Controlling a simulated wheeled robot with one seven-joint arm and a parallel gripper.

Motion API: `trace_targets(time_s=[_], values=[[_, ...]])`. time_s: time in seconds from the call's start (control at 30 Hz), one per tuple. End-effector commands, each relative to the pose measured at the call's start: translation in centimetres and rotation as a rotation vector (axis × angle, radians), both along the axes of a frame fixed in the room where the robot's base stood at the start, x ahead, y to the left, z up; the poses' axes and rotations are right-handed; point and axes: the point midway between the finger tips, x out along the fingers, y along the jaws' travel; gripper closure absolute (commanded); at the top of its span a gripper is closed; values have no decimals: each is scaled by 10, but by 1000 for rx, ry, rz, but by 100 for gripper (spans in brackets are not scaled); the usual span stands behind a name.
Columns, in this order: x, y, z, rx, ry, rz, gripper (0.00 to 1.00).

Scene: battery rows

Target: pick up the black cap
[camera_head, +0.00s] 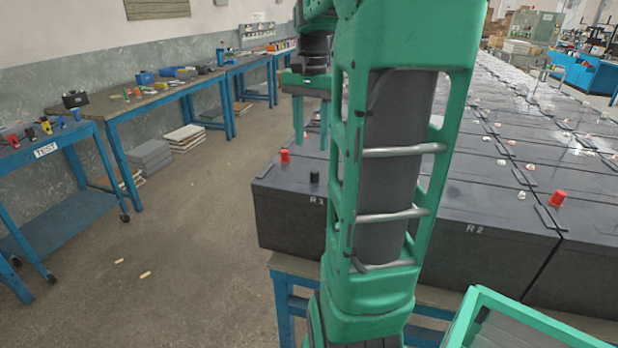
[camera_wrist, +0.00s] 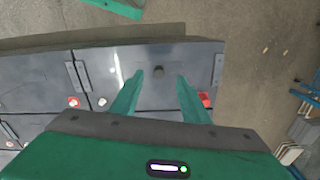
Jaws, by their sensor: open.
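In the wrist view the black cap (camera_wrist: 159,69) shows as a small dark spot just beyond and between the two green fingertips. My gripper (camera_head: 311,146) hangs pointing down above the battery, apart from the cap. Its fingers are spread with nothing between them; they also show in the wrist view (camera_wrist: 160,78). My arm hides part of the R3 battery's top.
A red cap (camera_head: 284,156) stands behind the black one on the same battery; another red cap (camera_head: 558,198) is on the battery at right. Rows of batteries fill the right. Blue workbenches (camera_head: 150,98) line the left wall, with open floor between.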

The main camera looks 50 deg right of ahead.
Motion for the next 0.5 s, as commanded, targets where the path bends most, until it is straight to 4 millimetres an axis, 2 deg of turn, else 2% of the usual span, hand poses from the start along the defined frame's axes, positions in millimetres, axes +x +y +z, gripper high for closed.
trace_targets(time_s=[0.03, 0.17, 0.5], values=[[3, -8, 4, 1, -1, -29, 58], [7, -16, 4, 4, 0, -66, 58], [9, -14, -41, 5, 0, -65, 58]])
